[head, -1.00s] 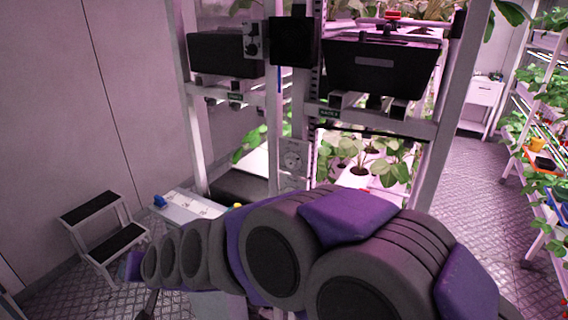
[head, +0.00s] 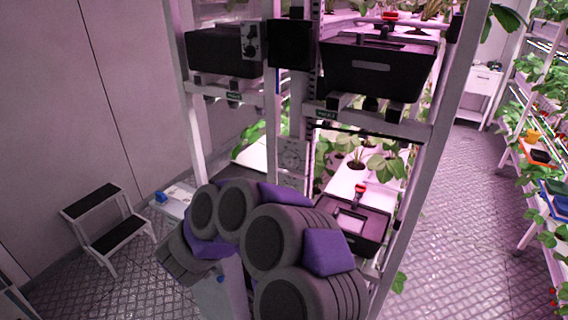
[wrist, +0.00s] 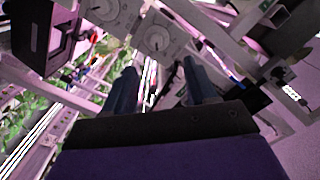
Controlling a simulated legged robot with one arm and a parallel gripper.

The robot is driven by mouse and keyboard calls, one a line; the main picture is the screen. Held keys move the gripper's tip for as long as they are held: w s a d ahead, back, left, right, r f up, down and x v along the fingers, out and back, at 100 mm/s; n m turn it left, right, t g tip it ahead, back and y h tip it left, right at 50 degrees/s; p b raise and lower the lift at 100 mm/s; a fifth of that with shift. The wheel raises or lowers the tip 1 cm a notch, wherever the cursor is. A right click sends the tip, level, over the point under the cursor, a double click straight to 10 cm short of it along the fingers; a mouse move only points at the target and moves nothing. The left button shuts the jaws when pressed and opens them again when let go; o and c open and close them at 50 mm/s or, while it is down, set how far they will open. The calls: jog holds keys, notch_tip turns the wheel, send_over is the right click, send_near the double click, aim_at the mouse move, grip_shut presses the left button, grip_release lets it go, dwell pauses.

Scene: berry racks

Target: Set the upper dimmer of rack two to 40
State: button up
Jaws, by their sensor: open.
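Two pale dial plates sit one above the other on the rack post in the head view: the upper dimmer (head: 292,153) and, partly cut off by my arm, the lower dimmer (head: 291,180). In the tilted wrist view, the upper dimmer (wrist: 158,40) appears to be the round dial just beyond my fingertips, with the lower dimmer (wrist: 100,10) to its upper left. The dial settings are too small to read. My gripper (wrist: 160,78) is open and empty, its fingers apart from the dials. My gripper is hidden in the head view.
A black bin (head: 372,68) sits high on the rack and another black bin (head: 352,225) is lower, right of the dimmers. A small dial box (head: 250,40) is at the upper left. A step stool (head: 105,225) stands left. The right aisle floor (head: 460,220) is clear.

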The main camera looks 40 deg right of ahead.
jog(key=s+d+g+h, duration=0.1)
jog(key=b, duration=0.1)
send_near(288, 163)
jog(key=x, duration=0.8)
jog(key=shift+w+d, duration=0.1)
jog(key=c, duration=1.1)
jog(key=shift+o, duration=0.2)
jog(key=shift+p, duration=0.45)
